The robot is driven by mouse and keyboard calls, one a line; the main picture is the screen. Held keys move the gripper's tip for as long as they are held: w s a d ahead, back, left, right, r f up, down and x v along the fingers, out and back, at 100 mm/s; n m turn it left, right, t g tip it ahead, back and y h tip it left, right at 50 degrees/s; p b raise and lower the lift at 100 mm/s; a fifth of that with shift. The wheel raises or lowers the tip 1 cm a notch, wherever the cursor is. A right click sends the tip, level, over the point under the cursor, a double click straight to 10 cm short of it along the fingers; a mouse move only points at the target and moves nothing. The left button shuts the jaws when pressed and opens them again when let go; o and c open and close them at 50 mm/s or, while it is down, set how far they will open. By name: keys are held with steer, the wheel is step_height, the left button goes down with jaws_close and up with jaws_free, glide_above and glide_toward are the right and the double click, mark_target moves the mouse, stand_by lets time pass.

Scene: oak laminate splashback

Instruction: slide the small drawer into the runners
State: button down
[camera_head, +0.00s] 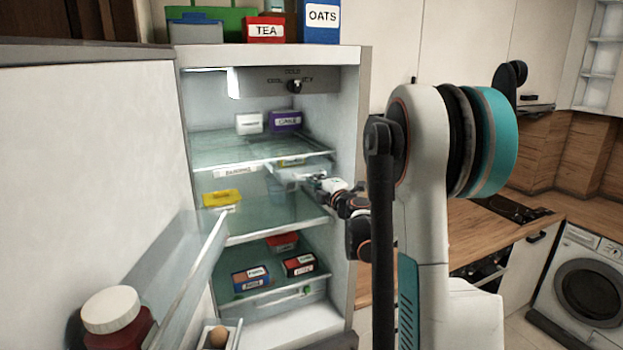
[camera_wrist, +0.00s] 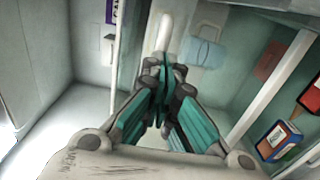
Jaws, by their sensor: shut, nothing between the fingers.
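The small drawer (camera_head: 290,177) is a pale, see-through box under the upper glass shelf, on the right inside the open fridge. My gripper (camera_head: 320,178) is at its right front, inside the fridge opening. In the wrist view my gripper's teal-padded fingers (camera_wrist: 166,72) are closed together with nothing between them. Their tips are close to a white rounded bar (camera_wrist: 164,32), which looks like part of the drawer front. A pale blue item (camera_wrist: 205,52) shows beyond it. Whether the fingers touch the drawer, and how the runners meet it, I cannot tell.
The upper glass shelf (camera_head: 235,150) holds a white box (camera_head: 249,123) and a purple box (camera_head: 286,121). A yellow tub (camera_head: 222,198) is on the middle shelf. Several boxes stand lower down. The open fridge door (camera_head: 95,170) bounds the left, the fridge side wall (camera_head: 349,150) the right.

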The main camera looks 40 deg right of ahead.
steer(key=shift+x, duration=1.7)
steer(key=b+v, duration=0.2)
steer(key=v, duration=0.8)
stand_by(0.4)
